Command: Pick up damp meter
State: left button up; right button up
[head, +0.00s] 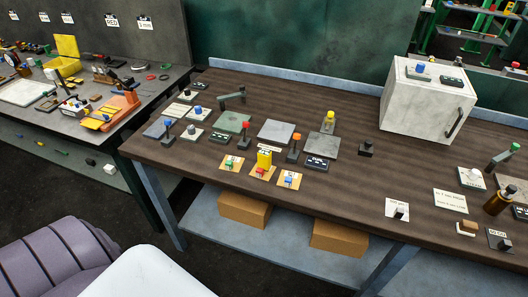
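Neither of my grippers is in view. I cannot tell for sure which item is the damp meter. A small upright yellow block-shaped device (264,159) stands near the front edge of the brown table, among small tan boards, and may be it. A yellow-topped item (328,121) stands farther back, to its right. Labels on these items are too small to read.
The brown table (345,186) holds flat grey and green plates, small knobbed items and cards. A white box with a handle (428,101) stands at the back right. A cluttered grey bench (120,133) is at left. Cardboard boxes (243,210) sit on the lower shelf.

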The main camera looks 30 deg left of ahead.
aim_at(264, 156)
jog(key=u, duration=1.35)
